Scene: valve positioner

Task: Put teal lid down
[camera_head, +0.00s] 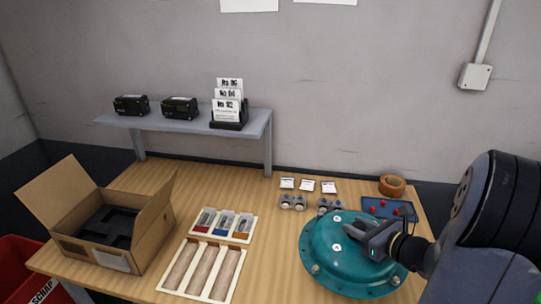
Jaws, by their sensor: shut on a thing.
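The teal lid (325,262) is a round domed piece with a flange and small bolts at its rim, at the right front of the wooden table. My gripper (367,240) is over the right part of the dome and is shut on the lid; the exact grip point is hard to make out. My wrist and arm cover the lid's right edge. Whether the lid's underside touches the table cannot be told.
A blue tray with red parts (388,209) and a brown tape ring (392,186) lie behind the lid. Small metal parts (293,202) sit close behind it. A wooden tray (203,270) and open cardboard box (107,225) stand left. A raised shelf (185,123) is at the back.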

